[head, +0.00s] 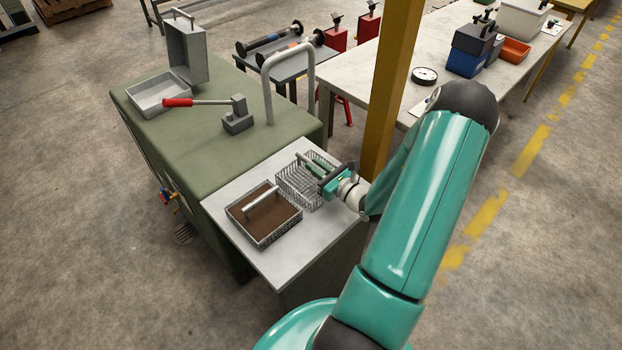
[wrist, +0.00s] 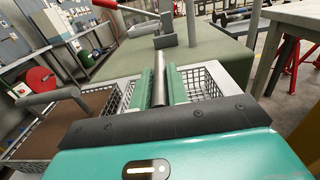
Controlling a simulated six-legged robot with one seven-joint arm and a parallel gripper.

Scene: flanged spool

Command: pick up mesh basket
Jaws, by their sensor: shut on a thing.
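The mesh basket (head: 291,190) is an open wire basket standing on the light grey side table. It looks empty, and a grey bar handle (head: 303,158) runs above it. My gripper (head: 319,170) reaches over the basket from the right. In the wrist view its two green fingers (wrist: 160,87) are shut on the grey bar handle (wrist: 159,68), one on each side. The mesh walls of the basket (wrist: 202,83) show on both sides of the fingers. The basket appears to rest level on the table; I cannot tell any gap beneath it.
A second wire basket (head: 264,228) with brown contents and a bar handle stands close at the left. The green bench (head: 185,130) behind holds a red-handled tool (head: 205,101), grey trays and a bent rail (head: 267,90). A yellow post (head: 390,90) stands close beside my arm.

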